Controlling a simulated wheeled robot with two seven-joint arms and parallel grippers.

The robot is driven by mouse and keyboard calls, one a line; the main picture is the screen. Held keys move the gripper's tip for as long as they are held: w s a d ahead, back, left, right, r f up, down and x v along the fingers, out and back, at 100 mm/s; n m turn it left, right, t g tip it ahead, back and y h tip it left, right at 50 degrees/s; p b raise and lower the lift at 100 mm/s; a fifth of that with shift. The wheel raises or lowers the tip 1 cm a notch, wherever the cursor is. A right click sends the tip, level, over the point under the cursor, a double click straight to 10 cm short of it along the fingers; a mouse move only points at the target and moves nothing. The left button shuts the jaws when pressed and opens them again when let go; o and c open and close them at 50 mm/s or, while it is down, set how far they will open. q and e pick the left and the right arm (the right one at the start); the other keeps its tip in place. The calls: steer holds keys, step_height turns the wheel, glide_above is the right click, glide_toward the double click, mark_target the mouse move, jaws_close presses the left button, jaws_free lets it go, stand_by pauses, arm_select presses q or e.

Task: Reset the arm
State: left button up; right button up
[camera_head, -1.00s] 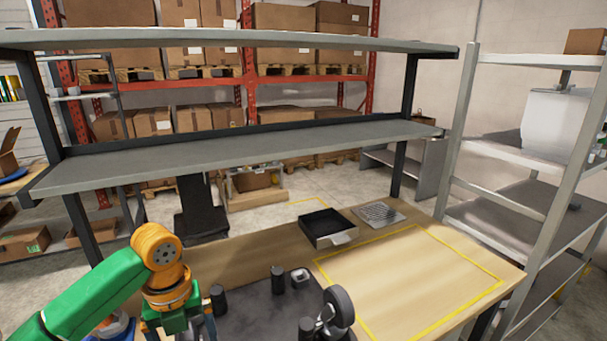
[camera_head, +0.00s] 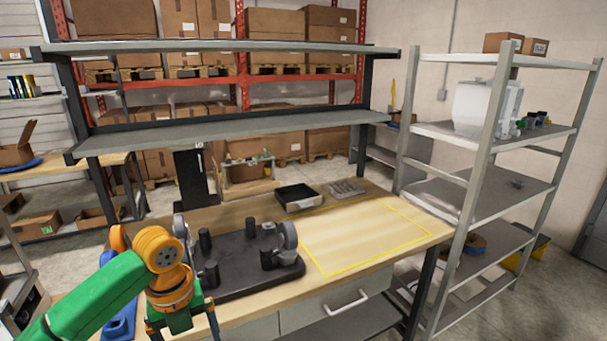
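My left arm comes in from the lower left, green with orange joints. Its gripper (camera_head: 182,325) is at the bottom edge of the picture, in front of the near left part of the wooden workbench (camera_head: 245,312). The fingertips are cut off by the picture edge, so I cannot see whether it is open or shut, or whether it holds anything. My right arm and gripper are not in view.
A black fixture plate (camera_head: 235,285) with dark posts and grey wheels lies beside the arm. Shelves (camera_head: 220,136) overhang the bench. A metal rack (camera_head: 480,155) stands right.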

arm_select(q)
steer(key=w+d+f+n+t+h, duration=0.1)
steer(key=w+f+n, duration=0.1)
steer(key=f+n, duration=0.35)
steer(key=w+d+f+n+t+h, duration=0.1)
steer(key=w+f+n, duration=0.2)
steer(key=f, duration=0.5)
steer(key=s+f+n+b, duration=0.1)
steer(key=s+f+n, duration=0.1)
steer(key=f+n, duration=0.35)
steer(key=s+f+n+b, duration=0.1)
steer(key=s+f+n, duration=0.15)
steer(key=f, duration=0.55)
steer(key=s+a+f+n+y, duration=0.2)
steer(key=s+f+n, duration=0.5)
steer(key=s+f, duration=0.85)
steer(key=s+f+n, duration=0.2)
steer(key=s, duration=0.7)
steer(key=s+f+n+g+b, duration=0.1)
steer(key=s+n, duration=0.1)
steer(key=s, duration=0.6)
steer(key=shift+s+d+f, duration=0.2)
steer(key=shift+s+f, duration=0.2)
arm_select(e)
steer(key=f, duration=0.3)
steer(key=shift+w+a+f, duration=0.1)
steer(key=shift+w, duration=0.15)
